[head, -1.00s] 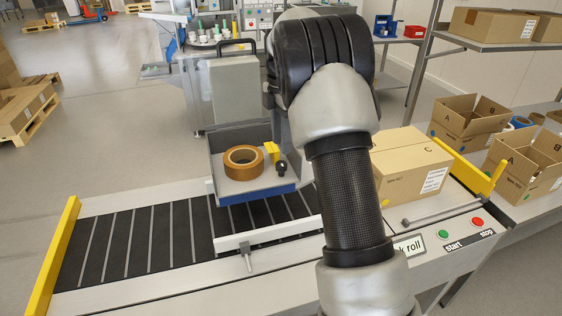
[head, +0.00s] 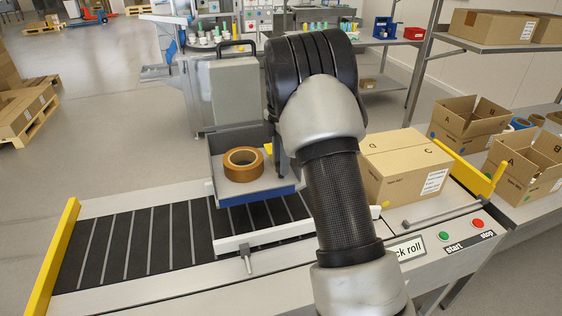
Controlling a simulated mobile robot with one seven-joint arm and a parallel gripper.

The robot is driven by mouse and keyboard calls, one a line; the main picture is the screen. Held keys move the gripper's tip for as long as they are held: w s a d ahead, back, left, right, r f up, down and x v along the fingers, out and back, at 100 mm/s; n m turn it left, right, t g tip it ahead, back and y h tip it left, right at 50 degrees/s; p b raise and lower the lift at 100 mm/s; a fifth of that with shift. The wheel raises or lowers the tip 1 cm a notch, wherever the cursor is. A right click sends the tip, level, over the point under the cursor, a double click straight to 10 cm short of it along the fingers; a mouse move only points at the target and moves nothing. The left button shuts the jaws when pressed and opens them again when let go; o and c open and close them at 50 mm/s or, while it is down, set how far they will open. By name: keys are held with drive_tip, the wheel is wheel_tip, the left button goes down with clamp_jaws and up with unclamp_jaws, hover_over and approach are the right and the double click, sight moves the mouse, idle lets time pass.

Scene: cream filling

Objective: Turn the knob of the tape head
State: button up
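The tape head (head: 214,172) is a grey open tray with a blue front edge, above the black conveyor. A brown tape roll (head: 243,164) lies in its left part. The right part of the tray is covered by my arm, and no knob shows now.
A closed carton (head: 405,170) stands on the conveyor right of my arm. A grey housing with a handle (head: 236,92) rises behind the tray. Green start (head: 443,236) and red stop (head: 478,223) buttons sit at front right. Open cartons (head: 471,127) stand far right.

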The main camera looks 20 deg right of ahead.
drive_tip(key=shift+m, duration=0.3)
drive_tip(key=m+p, duration=0.1)
drive_tip(key=m, duration=0.4)
drive_tip(key=shift+r+p, duration=0.1)
drive_tip(key=shift+p, duration=0.2)
drive_tip(key=m, duration=0.5)
drive_tip(key=shift+m+p, duration=0.4)
drive_tip(key=m, duration=0.6)
drive_tip(key=shift+p, duration=0.35)
drive_tip(key=shift+m, duration=0.4)
drive_tip(key=o, duration=0.8)
wheel_tip(320, 180, up, 17)
drive_tip(key=shift+r, duration=0.2)
